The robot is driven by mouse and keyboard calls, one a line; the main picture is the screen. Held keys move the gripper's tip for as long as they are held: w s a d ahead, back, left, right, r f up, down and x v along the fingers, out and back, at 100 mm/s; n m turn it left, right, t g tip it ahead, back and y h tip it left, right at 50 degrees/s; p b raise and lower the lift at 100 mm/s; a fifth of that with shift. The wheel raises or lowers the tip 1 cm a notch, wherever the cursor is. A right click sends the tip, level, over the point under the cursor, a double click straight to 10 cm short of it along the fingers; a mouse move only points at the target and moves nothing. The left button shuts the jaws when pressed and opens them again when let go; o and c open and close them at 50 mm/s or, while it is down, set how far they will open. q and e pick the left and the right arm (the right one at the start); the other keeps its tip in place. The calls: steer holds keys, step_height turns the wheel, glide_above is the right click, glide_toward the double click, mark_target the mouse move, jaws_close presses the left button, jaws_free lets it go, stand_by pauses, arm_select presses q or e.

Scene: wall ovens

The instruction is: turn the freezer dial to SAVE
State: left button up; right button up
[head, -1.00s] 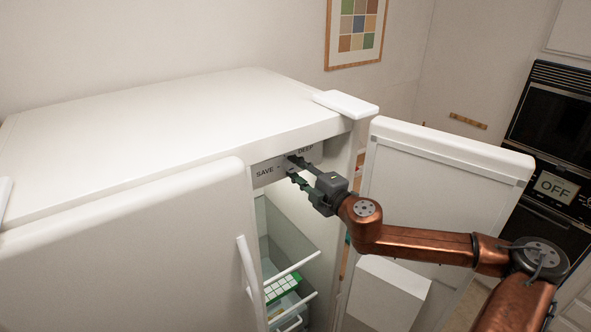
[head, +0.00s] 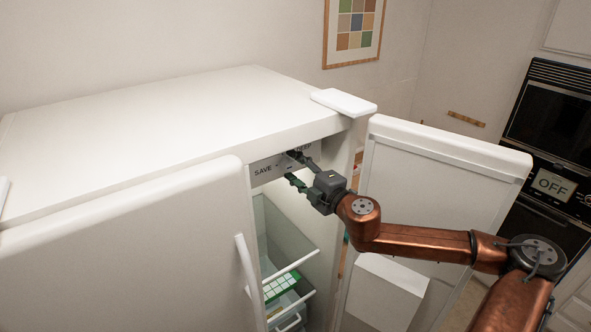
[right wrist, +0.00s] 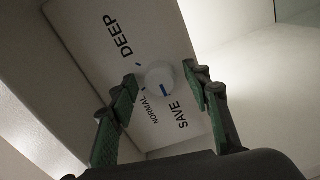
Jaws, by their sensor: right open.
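The freezer dial (right wrist: 160,76) is a round white knob on a panel (right wrist: 98,52) lettered DEEP, NORMAL and SAVE. A blue mark on the dial is on its lower side, toward the SAVE lettering. In the right wrist view my right gripper (right wrist: 160,74) is open, with one green finger on each side of the dial. The right finger is close to the dial; I cannot tell if it touches. In the head view the gripper (head: 292,166) is in front of the panel (head: 264,171) and hides the dial. My left gripper is not in view.
A closed white door (head: 120,245) with a handle is at left. Inside, below the gripper, are a clear drawer (head: 285,240) and a green-and-white item (head: 281,286). A wall oven (head: 550,125) is at far right.

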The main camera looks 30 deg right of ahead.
mark_target(292, 168)
steer(key=shift+s+d+f, duration=0.1)
steer(key=shift+s+d, duration=0.15)
steer(key=shift+s, duration=0.4)
steer(key=shift+s+a, duration=0.15)
steer(key=shift+s, duration=0.85)
steer(key=shift+s+d, duration=0.15)
steer(key=shift+s, duration=0.9)
steer(key=shift+s+d, duration=0.1)
steer(key=shift+s, duration=0.95)
